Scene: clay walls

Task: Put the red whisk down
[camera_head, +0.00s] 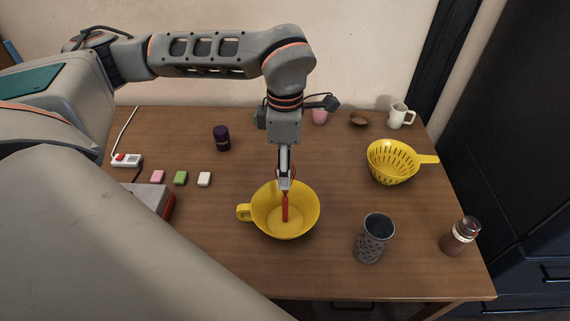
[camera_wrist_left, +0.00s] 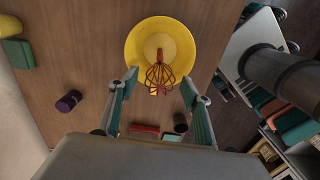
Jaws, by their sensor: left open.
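The red whisk (camera_head: 285,208) stands roughly upright in the yellow bowl (camera_head: 243,212), its red handle down inside the bowl. In the left wrist view, the whisk's wire loops (camera_wrist_left: 160,75) show between the two fingers, at the near side of the yellow bowl (camera_wrist_left: 135,45). My left gripper (camera_head: 284,182) is directly above the bowl, at the upper end of the whisk. In the left wrist view, my left gripper (camera_wrist_left: 159,82) has its fingers spread apart on either side of the wires. The exact gap to the wires is unclear. My right gripper is out of view.
A yellow colander (camera_head: 388,165), a grey perforated cup (camera_head: 373,240) and a brown bottle (camera_head: 460,237) stand to the right. A dark purple jar (camera_head: 222,138) and small coloured blocks (camera_head: 180,178) are left. A white jug (camera_head: 400,116) stands at the back. Table between bowl and colander is clear.

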